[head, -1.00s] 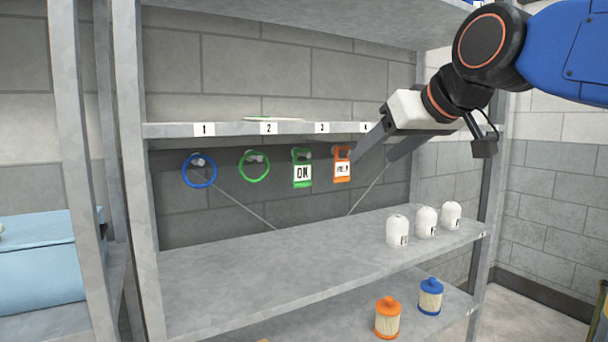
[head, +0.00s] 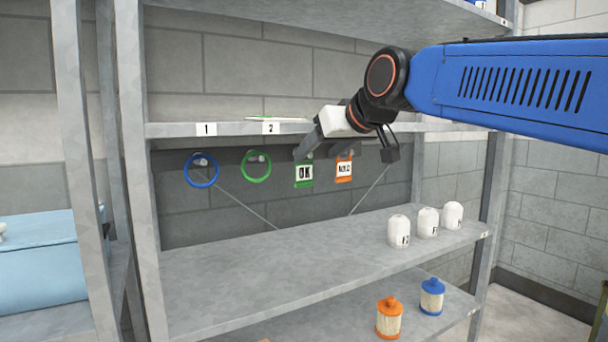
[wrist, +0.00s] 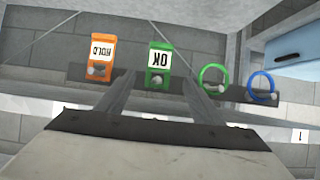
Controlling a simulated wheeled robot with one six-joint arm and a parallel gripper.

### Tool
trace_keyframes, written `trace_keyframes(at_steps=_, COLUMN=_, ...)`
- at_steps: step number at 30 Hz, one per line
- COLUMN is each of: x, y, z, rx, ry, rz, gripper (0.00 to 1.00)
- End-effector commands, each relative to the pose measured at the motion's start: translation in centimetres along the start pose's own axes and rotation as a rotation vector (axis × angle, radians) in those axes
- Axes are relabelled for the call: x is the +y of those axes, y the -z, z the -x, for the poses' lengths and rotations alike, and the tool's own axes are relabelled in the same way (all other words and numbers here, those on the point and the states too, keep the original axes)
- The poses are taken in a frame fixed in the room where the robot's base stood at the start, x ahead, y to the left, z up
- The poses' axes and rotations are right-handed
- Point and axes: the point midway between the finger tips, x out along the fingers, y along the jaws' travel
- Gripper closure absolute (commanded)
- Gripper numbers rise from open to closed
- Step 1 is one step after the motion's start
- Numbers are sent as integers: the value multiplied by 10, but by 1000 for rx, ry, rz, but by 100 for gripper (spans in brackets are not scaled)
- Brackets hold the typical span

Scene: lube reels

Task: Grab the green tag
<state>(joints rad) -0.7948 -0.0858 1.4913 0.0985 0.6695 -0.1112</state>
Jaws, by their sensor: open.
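The green tag (head: 304,174) marked OK hangs from a peg under the numbered shelf, between a green ring and an orange tag. It also shows upside down in the wrist view (wrist: 159,62), just beyond and between my fingertips. My gripper (head: 325,150) is open and empty. In the head view its left finger overlaps the top of the green tag, hiding its peg. In the wrist view the two fingers (wrist: 145,88) point toward the tags, and I see no clear contact with the green tag.
The orange tag (head: 344,170) hangs close to the right of the green one. A green ring (head: 256,166) and a blue ring (head: 201,170) hang to the left. The numbered shelf edge (head: 225,129) is just above. White domed items (head: 428,222) stand on the shelf below.

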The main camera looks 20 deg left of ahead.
Motion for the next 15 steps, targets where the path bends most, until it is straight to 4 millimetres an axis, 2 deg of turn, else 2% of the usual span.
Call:
trace_keyframes(at_steps=8, x=0, y=1, z=-14, rx=1, ry=0, rz=0, gripper=39)
trace_keyframes(at_steps=15, x=2, y=3, z=-43, rx=-2, ry=0, rz=-1, gripper=39)
